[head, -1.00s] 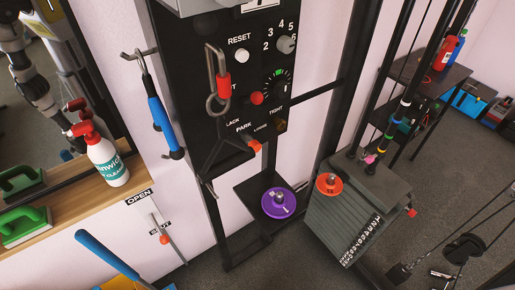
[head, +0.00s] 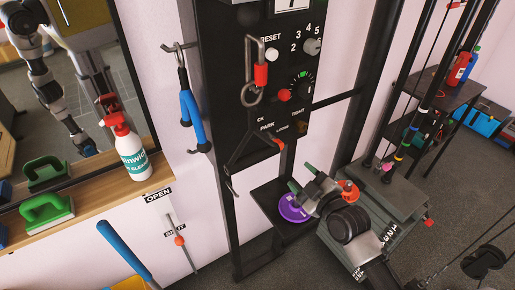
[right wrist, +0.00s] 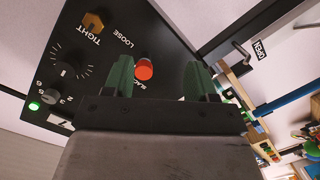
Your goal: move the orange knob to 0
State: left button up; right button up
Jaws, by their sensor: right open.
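The black panel (head: 262,65) carries a round red-orange knob (head: 284,95) left of a tick-marked dial (head: 302,82). A lever below, near PARK and LOOSE, has an orange tip (head: 279,143). I cannot tell which of these is the orange knob. My right gripper (head: 301,178) is open and empty, below the panel and in front of the purple disc (head: 293,209). In the right wrist view, a red-orange end (right wrist: 144,70) appears between the open green fingers (right wrist: 158,72), beyond them; I cannot tell which part it is. My left gripper is not in view.
A metal hook with a red sleeve (head: 260,75) hangs before the panel. A blue-handled tool (head: 192,115) hangs at its left. An orange disc (head: 348,190) lies on the grey weight stack (head: 400,195). A spray bottle (head: 130,150) stands on the wooden shelf at the left.

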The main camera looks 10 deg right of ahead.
jog(key=n+t+y, duration=0.1)
send_near(274, 140)
jog(key=f, duration=0.2)
jog(key=shift+n, duration=0.3)
jog(key=x, duration=0.3)
jog(key=p+x, duration=0.1)
jog(key=x, duration=0.3)
jog(key=p+x, duration=0.1)
jog(key=x, duration=0.2)
jog(key=shift+w+d+r, duration=0.15)
jog(key=shift+w+r, duration=0.15)
jog(key=shift+w, duration=0.15)
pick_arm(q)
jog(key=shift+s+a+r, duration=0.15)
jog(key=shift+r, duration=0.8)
